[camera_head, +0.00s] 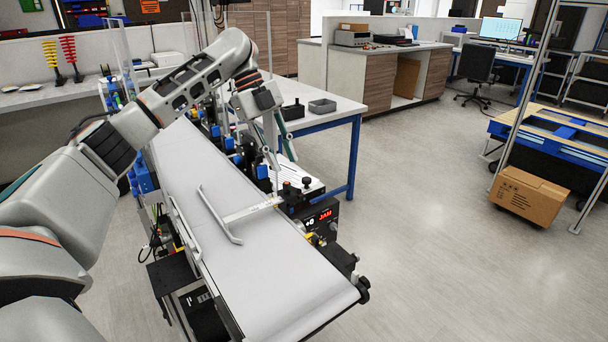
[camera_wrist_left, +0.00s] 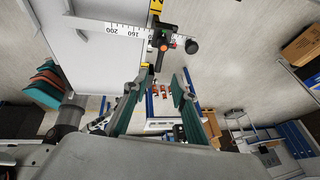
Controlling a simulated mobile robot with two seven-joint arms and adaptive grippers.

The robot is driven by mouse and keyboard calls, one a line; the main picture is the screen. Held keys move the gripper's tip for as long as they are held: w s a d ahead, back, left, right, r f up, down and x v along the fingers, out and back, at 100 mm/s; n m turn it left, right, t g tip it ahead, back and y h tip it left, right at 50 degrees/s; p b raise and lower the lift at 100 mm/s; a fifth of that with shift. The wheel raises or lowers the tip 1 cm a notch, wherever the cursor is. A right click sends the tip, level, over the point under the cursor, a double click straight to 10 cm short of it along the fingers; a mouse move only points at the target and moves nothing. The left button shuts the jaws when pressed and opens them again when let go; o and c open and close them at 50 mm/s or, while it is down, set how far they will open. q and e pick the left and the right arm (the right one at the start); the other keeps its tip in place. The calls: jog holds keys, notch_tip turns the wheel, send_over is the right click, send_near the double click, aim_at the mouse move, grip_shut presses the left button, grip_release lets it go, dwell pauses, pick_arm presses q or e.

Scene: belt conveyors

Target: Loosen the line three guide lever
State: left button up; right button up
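My left gripper (camera_head: 268,157) hangs beside the far edge of the conveyor belt (camera_head: 276,285), pointing down. In the left wrist view its two green fingers (camera_wrist_left: 153,90) are apart with nothing held between them. A black clamp with a knob and an orange-red part (camera_wrist_left: 163,42) sits at the end of a white numbered scale (camera_wrist_left: 110,27), just beyond the fingers and apart from them. In the head view a similar black knob (camera_head: 306,182) stands by the scale arm (camera_head: 252,211). I cannot read which line number it belongs to. My right gripper is not in view.
A white guide rail (camera_head: 219,215) lies over the belt. A black box with a red JAM display (camera_head: 320,218) is at the belt's side, and several blue-fitted black units line that edge. A white table (camera_head: 335,107) stands behind. The floor at right is clear up to a cardboard box (camera_head: 528,195).

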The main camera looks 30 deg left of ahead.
aim_at(295, 188)
pick_arm(q)
jog(key=x, duration=0.7)
jog(key=shift+s+d+f, duration=0.1)
jog(key=shift+s+f, duration=0.05)
jog(key=shift+f, duration=0.1)
jog(key=shift+c, duration=0.4)
grip_shut()
